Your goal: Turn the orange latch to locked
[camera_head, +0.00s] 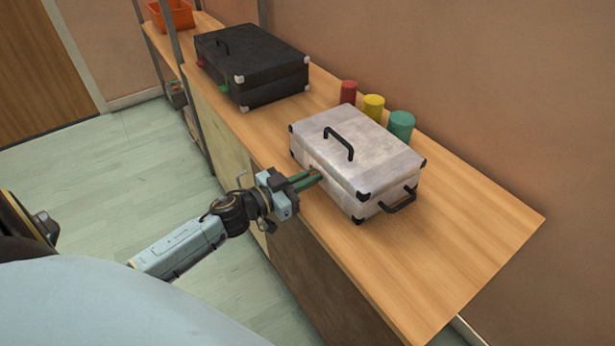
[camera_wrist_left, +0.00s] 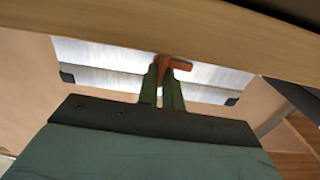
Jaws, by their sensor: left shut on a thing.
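The orange latch (camera_wrist_left: 174,64) is on the front face of the white case, which also shows in the left wrist view (camera_wrist_left: 110,60). In the head view the white case (camera_head: 350,150) stands shut on the wooden counter, and only a sliver of the latch shows at the fingertips. My left gripper (camera_head: 312,177) reaches the case's front from the left. In the left wrist view its green fingers (camera_wrist_left: 163,85) are shut on the latch, one on each side. The fingers partly cover the latch, so its exact angle is hard to tell. My right gripper is not in view.
A black case (camera_head: 250,60) with red and green front parts stands farther back on the counter (camera_head: 450,250). Red (camera_head: 348,92), yellow (camera_head: 373,106) and green (camera_head: 401,125) cylinders stand behind the white case. An orange bin (camera_head: 172,15) is at the far end. The counter's near right end is clear.

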